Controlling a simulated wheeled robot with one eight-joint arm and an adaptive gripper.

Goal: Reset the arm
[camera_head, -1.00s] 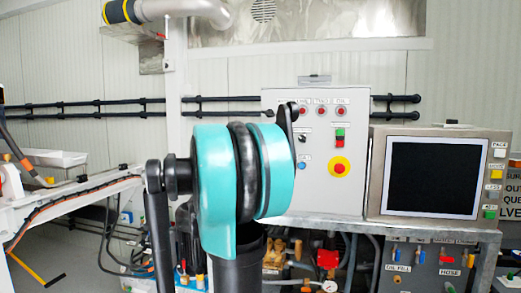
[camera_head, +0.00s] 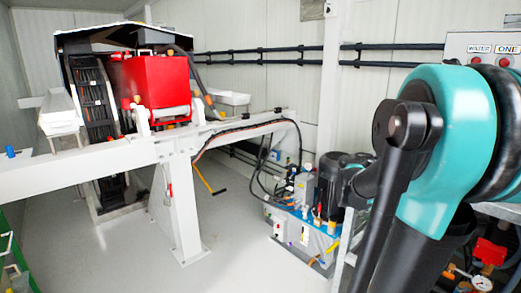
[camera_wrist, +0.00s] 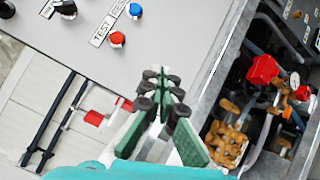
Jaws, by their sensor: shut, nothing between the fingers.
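My gripper (camera_wrist: 160,92) shows in the wrist view, with green pads and dark knuckles. It is shut and holds nothing. It is in front of a grey control panel (camera_wrist: 60,30) with a red and a blue button, seen tilted. My arm (camera_head: 450,140), with teal and black joints, fills the right side of the head view; it is bent, and the gripper is hidden there.
Brass and red valve fittings (camera_wrist: 228,140) sit in a metal frame right of my gripper. In the head view, a white beam frame (camera_head: 180,165) and red machine (camera_head: 155,80) stand left. A pump unit (camera_head: 310,210) is mid-right. Grey floor (camera_head: 240,240) is clear between.

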